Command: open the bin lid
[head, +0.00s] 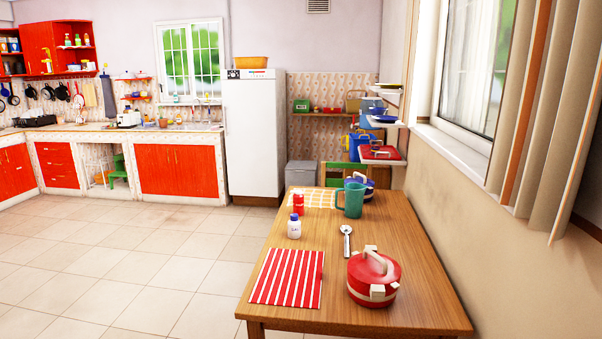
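A grey box-shaped bin (300,174) stands on the floor at the far side of the room, between the white fridge and the table's far end. Its top looks flat and closed, but it is small in view. The table and the things on it hide its lower part. Neither of my grippers is in view.
A wooden table (395,262) fills the right foreground, with a red pot (374,282), a striped cloth (287,278) and a teal mug (351,200) on it. A white fridge (252,130) stands behind. The tiled floor (150,250) to the left is clear.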

